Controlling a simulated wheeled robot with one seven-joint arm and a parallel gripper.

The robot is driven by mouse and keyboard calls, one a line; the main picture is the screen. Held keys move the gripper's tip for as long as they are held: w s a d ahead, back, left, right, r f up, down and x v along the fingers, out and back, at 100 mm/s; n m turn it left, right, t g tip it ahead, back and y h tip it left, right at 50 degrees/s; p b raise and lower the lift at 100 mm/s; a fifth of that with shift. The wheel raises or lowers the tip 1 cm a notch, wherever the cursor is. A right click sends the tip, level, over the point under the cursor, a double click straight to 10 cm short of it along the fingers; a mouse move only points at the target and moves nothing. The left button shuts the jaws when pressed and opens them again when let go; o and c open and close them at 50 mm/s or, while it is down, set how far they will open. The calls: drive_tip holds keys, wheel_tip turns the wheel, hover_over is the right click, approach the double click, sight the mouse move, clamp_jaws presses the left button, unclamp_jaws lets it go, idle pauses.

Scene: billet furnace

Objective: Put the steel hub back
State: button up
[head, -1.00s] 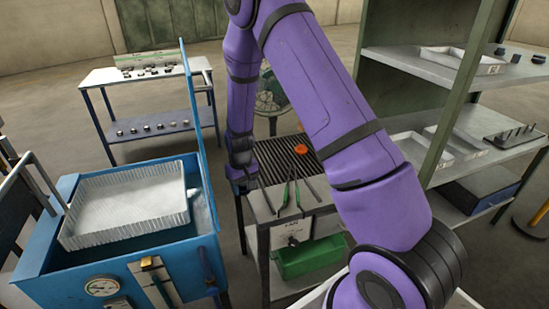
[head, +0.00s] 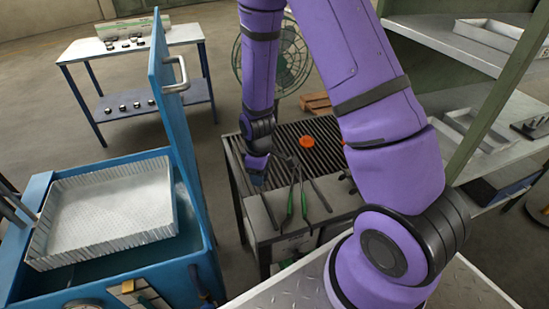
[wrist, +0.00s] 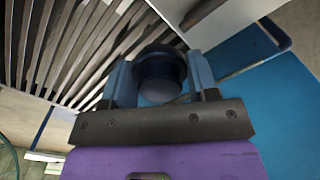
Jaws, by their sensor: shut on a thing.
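My gripper (wrist: 163,85) is in the wrist view, with its two blue fingers shut on a dark, round piece with a grey flat face, which looks like the steel hub (wrist: 160,88). In the head view my gripper (head: 257,172) is low at the left part of the slatted table (head: 262,218). The held hub is not clearly visible there, and I cannot tell whether it touches the table.
An orange piece (head: 308,142) sits on the slats, with green-handled tongs (head: 291,198) in front. A blue tank (head: 190,262) holding a pale tray (head: 105,245) and its upright blue panel (head: 172,110) stand left. Shelves (head: 450,45) stand right; a table (head: 75,52) with small dark parts stands behind.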

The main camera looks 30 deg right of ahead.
hover_over(274, 162)
drive_tip(key=shift+w+d+f, duration=0.1)
drive_tip(key=shift+d+f, duration=0.05)
drive_tip(key=shift+f, duration=2.25)
drive_tip(key=o, duration=1.2)
drive_tip(key=shift+f, duration=0.15)
